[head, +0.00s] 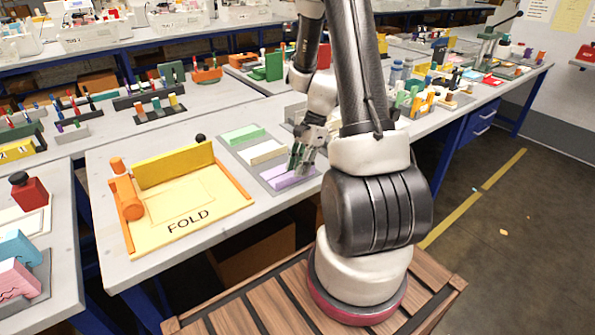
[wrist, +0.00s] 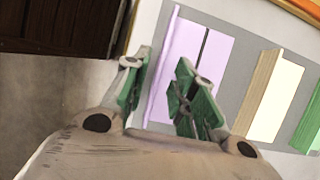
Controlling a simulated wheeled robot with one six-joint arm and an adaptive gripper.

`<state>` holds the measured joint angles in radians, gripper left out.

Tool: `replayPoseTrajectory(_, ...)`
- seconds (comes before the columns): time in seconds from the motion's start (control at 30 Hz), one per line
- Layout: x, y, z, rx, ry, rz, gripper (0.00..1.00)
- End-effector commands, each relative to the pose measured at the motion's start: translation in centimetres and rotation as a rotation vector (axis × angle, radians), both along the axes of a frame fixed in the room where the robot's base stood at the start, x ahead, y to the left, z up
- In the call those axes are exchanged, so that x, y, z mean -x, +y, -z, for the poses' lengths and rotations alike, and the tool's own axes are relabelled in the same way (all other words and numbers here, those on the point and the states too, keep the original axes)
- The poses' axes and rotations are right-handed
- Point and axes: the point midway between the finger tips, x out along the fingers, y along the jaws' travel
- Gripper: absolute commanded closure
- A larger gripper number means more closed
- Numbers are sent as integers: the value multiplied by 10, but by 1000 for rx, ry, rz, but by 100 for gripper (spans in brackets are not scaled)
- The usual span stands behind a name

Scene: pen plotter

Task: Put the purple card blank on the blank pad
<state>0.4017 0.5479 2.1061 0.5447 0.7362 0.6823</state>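The purple card blank (head: 292,176) lies on a grey tray at the front edge of the table, nearest in a row with a cream and a green blank. In the wrist view the purple blank (wrist: 207,55) has a raised strip along its left side. My gripper (head: 303,152) points down over this blank. Its fingers (wrist: 160,92) are apart, with the strip showing between them, and I see no clear contact. Part of the blank is hidden behind the fingers. No pad is labelled as the blank pad; a yellow board marked FOLD (head: 228,208) has an empty outlined rectangle.
The cream blank (head: 262,152) and green blank (head: 243,135) lie beside the purple one. The FOLD board has a yellow back wall (head: 174,164), an orange rail (head: 233,170) and an orange roller (head: 127,197). Coloured items on holders stand behind my arm to the right.

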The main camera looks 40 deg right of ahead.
Motion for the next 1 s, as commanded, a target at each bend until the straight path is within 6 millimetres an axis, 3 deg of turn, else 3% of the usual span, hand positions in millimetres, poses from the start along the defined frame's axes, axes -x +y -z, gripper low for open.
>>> replayPoseTrajectory(0.3, -1, -28, -66, 2, -3, 2, 73)
replayPoseTrajectory(0.57, -1, -38, -96, 5, -7, -9, 73)
replayPoseTrajectory(0.67, 3, -30, -116, 30, -41, -79, 73)
replayPoseTrajectory(0.77, 15, -13, -151, 84, -116, -231, 73)
replayPoseTrajectory(0.9, 48, 19, -206, 196, -254, -542, 73)
replayPoseTrajectory(1.0, 78, 38, -236, 282, -349, -769, 73)
